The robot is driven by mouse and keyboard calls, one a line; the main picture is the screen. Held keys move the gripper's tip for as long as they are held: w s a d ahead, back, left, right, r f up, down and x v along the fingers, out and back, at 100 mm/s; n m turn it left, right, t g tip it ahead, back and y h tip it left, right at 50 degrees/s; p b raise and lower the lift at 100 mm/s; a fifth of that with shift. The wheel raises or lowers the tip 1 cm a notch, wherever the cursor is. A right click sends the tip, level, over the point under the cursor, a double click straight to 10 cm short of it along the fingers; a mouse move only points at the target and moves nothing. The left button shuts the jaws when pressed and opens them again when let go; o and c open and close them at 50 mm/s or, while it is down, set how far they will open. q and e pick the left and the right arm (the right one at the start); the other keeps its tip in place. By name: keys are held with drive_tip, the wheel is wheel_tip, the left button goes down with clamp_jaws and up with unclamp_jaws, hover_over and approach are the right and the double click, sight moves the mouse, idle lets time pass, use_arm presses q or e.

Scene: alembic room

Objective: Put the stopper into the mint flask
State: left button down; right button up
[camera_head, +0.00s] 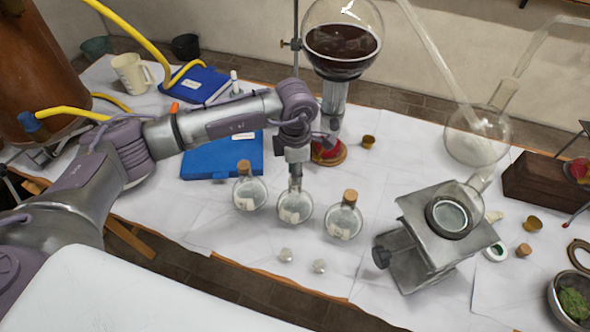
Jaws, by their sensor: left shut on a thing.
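Three small round clear flasks stand in a row on the white-covered table. The left flask (250,195) and the right flask (343,222) each have a cork in the neck. My left gripper (295,172) points down over the neck of the middle flask (295,209). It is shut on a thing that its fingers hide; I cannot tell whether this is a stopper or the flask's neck. A loose cork stopper (524,250) lies on the right of the table. No mint tint shows clearly on any flask. My right gripper is not in view.
A metal jack stand (432,240) is right of the flasks. Two small clear pieces (286,255) lie in front of them. A blue folder (215,160) lies behind. A large round flask of dark liquid (342,45) stands at the back.

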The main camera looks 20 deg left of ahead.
use_arm(q)
drive_tip(key=shift+f+b, duration=0.15)
drive_tip(key=shift+b, duration=0.2)
idle(0.5)
drive_tip(key=c, duration=0.9)
unclamp_jaws()
drive_tip(key=shift+o, duration=0.3)
drive_tip(key=o, duration=0.4)
drive_tip(key=shift+c, duration=0.2)
drive_tip(key=shift+r+p, duration=1.65)
drive_tip(key=shift+r, duration=1.9)
